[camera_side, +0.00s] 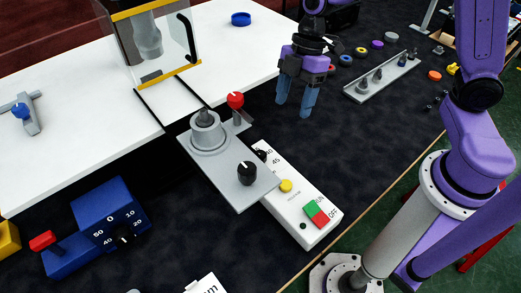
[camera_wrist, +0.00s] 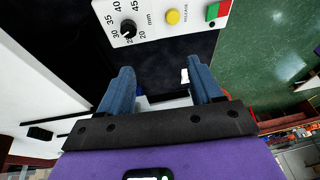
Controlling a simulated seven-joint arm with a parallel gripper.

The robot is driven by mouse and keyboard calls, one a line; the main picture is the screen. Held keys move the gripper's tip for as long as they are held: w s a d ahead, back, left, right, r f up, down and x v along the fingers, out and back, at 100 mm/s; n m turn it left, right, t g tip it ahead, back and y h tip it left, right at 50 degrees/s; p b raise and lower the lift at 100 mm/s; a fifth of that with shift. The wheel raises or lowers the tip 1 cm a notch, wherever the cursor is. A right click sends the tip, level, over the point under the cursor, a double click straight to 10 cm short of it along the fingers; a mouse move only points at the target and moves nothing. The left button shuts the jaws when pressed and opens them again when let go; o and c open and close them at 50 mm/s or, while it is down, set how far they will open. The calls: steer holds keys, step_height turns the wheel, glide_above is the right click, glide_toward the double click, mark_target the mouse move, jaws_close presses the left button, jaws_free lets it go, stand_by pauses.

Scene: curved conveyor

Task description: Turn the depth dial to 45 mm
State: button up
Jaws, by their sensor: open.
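The depth dial is a small black knob (camera_wrist: 128,28) on a white panel (camera_wrist: 160,22) marked in mm, with figures from 20 to 45 around it. Its pointer setting is too small to read surely. In the side view the white panel (camera_side: 321,237) lies partly under a grey plate, and the dial (camera_side: 261,154) is half hidden by that plate. My gripper (camera_side: 295,102) is open and empty, with its blue fingers pointing down, behind and to the right of the dial. In the wrist view my gripper (camera_wrist: 160,68) is below the panel, apart from it.
The grey plate (camera_side: 228,185) carries a cylinder, a black knob (camera_side: 247,173) and a red knob (camera_side: 235,100). The panel has a yellow button (camera_side: 285,186) and green-red buttons (camera_side: 316,214). A blue box (camera_side: 100,228) with another dial stands front left. A grey tray (camera_side: 371,90) lies right.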

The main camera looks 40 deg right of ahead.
steer(key=n, duration=0.1)
glide_toward(259, 155)
steer(key=shift+y, duration=0.5)
steer(key=x, duration=0.8)
steer(key=shift+d+f, duration=0.25)
steer(key=shift+f, duration=0.2)
steer(key=c, duration=1.1)
steer(key=shift+o, duration=0.2)
steer(key=shift+s, duration=0.1)
